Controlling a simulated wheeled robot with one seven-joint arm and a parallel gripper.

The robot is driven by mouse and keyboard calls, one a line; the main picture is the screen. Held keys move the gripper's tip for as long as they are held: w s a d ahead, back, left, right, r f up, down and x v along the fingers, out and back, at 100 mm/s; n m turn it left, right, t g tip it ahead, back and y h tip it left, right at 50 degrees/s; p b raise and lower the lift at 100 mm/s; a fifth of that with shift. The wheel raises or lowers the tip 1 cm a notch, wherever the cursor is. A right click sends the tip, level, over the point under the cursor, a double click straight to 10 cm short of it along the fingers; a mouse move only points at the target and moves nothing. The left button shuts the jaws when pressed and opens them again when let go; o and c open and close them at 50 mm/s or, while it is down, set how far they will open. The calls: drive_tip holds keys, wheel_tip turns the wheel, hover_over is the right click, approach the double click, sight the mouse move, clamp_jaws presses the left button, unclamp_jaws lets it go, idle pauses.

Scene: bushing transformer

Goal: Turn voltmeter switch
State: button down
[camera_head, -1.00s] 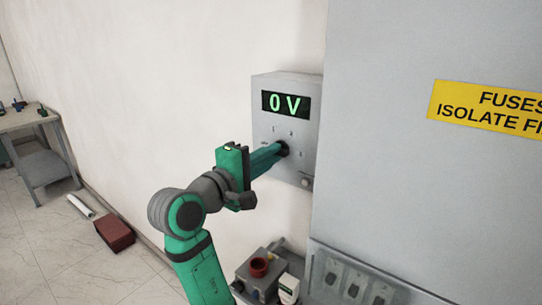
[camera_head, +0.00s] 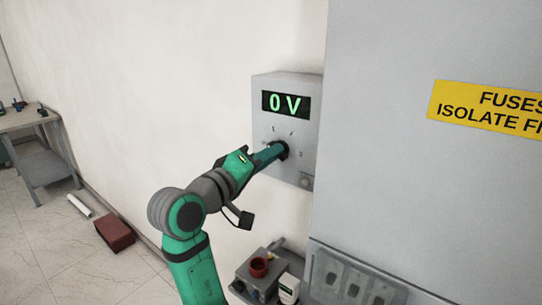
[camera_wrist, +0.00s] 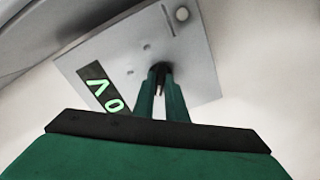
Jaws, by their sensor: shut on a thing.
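The voltmeter (camera_head: 300,125) is a grey box on the wall with a display (camera_head: 286,104) reading "0 V" in green. Its round black switch knob (camera_head: 281,149) sits below the display, with position marks around it. My gripper (camera_head: 277,151) is shut on the knob, its green fingers pointing into the panel. The wrist view shows the fingers (camera_wrist: 161,92) closed around the dark knob (camera_wrist: 160,70), with the voltmeter's panel (camera_wrist: 195,65) tilted behind them. The fingers hide much of the knob.
A large grey cabinet (camera_head: 390,60) with a yellow fuse sign (camera_head: 490,108) stands close on the right. Below are a grey box with a red ring (camera_head: 259,267) and a small white device (camera_head: 288,289). A table (camera_head: 35,122) and a red box (camera_head: 115,234) are at the left.

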drive_tip(key=m, duration=1.7)
idle(0.6)
drive_tip(key=c, duration=1.8)
unclamp_jaws()
drive_tip(key=v, duration=1.1)
